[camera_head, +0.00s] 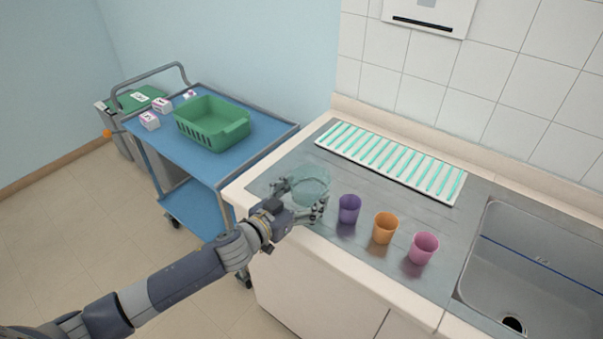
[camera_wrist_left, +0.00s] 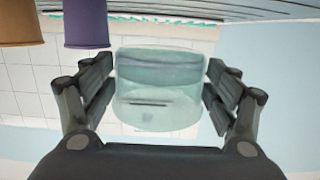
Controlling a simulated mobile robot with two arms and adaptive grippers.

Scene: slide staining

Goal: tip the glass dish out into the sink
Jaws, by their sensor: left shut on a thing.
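The glass dish (camera_head: 311,184) is a round, clear, pale green vessel at the left end of the counter. My left gripper (camera_head: 305,200) is shut on it, one finger on each side. In the left wrist view the dish (camera_wrist_left: 160,90) sits between the two fingers of the gripper (camera_wrist_left: 160,97). Whether the dish touches the counter is hard to tell. The sink (camera_head: 540,262) is a grey basin at the far right, with a dark drain near its front. My right gripper is not in view.
Purple (camera_head: 349,209), orange (camera_head: 385,228) and pink (camera_head: 424,248) cups stand in a row between the dish and the sink. A white rack with green strips (camera_head: 463,196) lies behind them. A blue trolley (camera_head: 262,133) with a green basket (camera_head: 212,124) stands at the left.

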